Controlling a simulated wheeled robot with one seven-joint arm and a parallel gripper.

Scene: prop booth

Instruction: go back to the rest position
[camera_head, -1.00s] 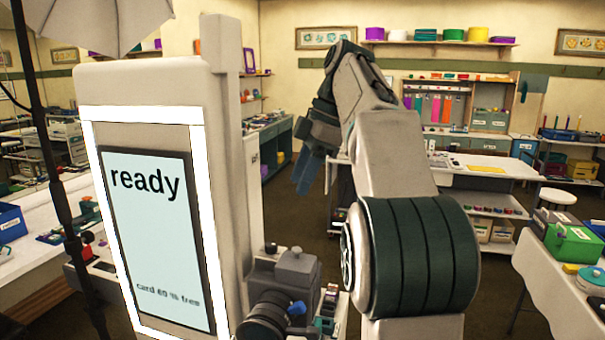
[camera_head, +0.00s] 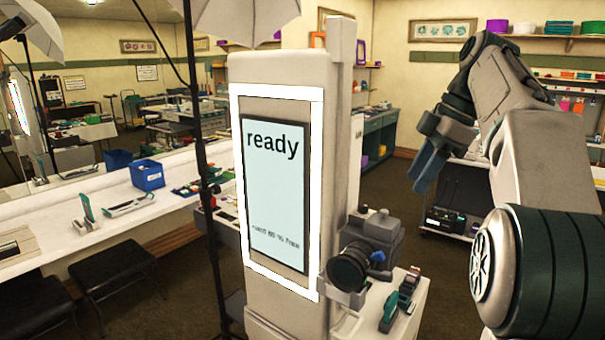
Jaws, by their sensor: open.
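My gripper (camera_head: 425,168) hangs at the end of my raised, folded arm, right of the middle of the picture. Its bluish fingers point down. It is open, and nothing shows between the fingers. It is in the air, apart from the furniture around it. The arm's white and dark green links fill the right side.
A tall kiosk (camera_head: 288,68) with a "ready" screen (camera_head: 275,190) stands left of my arm. A black camera (camera_head: 367,250) sits beside it. A light stand (camera_head: 205,180) rises in front of a long white counter (camera_head: 95,215). Stools (camera_head: 115,265) stand at the counter. Open floor lies behind my gripper.

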